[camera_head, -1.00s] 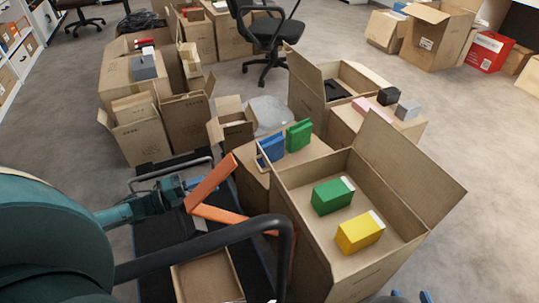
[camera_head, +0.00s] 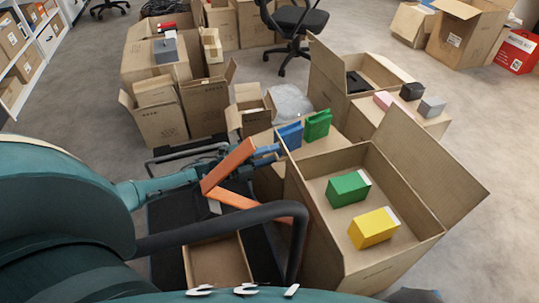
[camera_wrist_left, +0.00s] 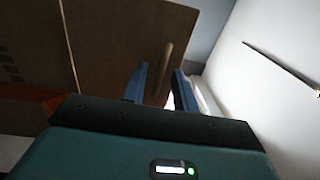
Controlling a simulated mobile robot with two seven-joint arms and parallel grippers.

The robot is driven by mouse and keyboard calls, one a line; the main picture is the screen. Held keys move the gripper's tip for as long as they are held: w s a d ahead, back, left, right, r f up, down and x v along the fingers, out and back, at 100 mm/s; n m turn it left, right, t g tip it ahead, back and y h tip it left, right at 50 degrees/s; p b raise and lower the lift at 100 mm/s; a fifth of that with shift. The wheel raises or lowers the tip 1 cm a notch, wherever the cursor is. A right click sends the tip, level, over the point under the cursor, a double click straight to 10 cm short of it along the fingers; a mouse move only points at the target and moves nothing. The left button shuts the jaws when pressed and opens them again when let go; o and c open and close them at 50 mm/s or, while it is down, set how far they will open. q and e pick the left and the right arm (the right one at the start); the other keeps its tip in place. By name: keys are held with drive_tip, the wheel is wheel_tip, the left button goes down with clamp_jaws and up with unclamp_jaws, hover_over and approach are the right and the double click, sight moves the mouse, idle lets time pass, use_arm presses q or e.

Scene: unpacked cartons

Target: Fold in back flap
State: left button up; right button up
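The open carton (camera_head: 354,272) stands right of centre in the head view. Inside it lie a green box (camera_head: 348,189) and a yellow box (camera_head: 373,228). A large flap (camera_head: 434,168) stands up and leans outward along its far right side. My left gripper (camera_head: 275,154) is by the carton's far left corner, close to the blue box behind it. In the left wrist view its two blue fingers (camera_wrist_left: 160,78) are apart, with a thin tan edge showing between them. Whether the fingers touch it I cannot tell. My right gripper is not in view.
A blue box (camera_head: 290,135) and a green box (camera_head: 318,124) sit on a carton just behind. An orange bar-like thing (camera_head: 229,166) crosses near my left wrist. More cartons stand at the back left and right. Bare floor (camera_head: 478,130) lies to the right.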

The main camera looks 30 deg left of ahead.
use_arm(q)
clamp_jaws()
idle(0.3)
idle(0.4)
